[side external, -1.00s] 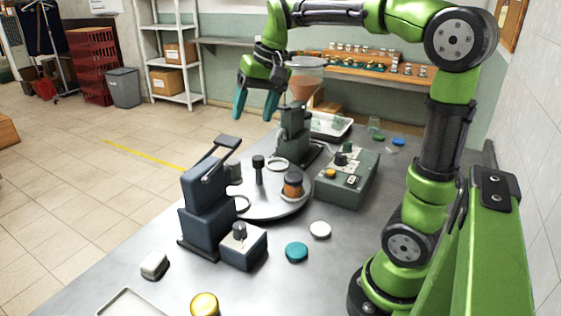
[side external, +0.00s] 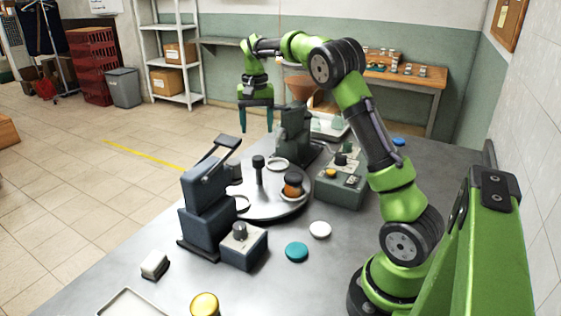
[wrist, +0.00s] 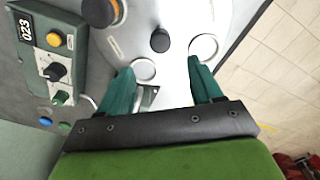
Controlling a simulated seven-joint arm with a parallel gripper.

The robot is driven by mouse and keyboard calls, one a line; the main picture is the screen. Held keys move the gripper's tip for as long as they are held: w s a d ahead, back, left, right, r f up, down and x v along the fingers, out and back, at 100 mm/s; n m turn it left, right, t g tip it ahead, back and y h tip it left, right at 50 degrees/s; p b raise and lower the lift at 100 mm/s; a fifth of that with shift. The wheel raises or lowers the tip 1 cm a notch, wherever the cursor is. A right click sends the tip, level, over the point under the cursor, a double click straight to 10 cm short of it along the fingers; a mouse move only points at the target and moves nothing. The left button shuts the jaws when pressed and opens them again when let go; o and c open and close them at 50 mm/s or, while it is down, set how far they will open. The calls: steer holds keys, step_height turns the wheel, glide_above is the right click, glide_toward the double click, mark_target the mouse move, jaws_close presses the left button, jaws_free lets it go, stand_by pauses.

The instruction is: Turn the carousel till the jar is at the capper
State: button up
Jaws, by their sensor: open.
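The carousel (side external: 268,208) is a round grey disc on the bench with a dark upright post (side external: 259,172) near its middle. The jar (side external: 292,190), orange with a dark top, stands upright at the disc's right side. In the wrist view its top shows at the upper edge (wrist: 104,12). Empty ring seats (side external: 278,164) show on the disc. A dark lever press (side external: 205,192), which looks like the capper, stands at the disc's left; the jar is away from it. My gripper (side external: 256,129) is open and empty, above and beyond the disc's far side, touching nothing.
A second machine (side external: 294,132) with a funnel stands behind the disc. A control box (side external: 342,182) is right of it, and a small knob box (side external: 243,245) is in front. White (side external: 320,229) and teal (side external: 297,252) lids lie on clear bench.

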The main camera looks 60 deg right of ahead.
mark_target(258, 158)
step_height(258, 158, down, 10)
steer(key=shift+f, duration=0.2)
jaws_close()
stand_by(0.4)
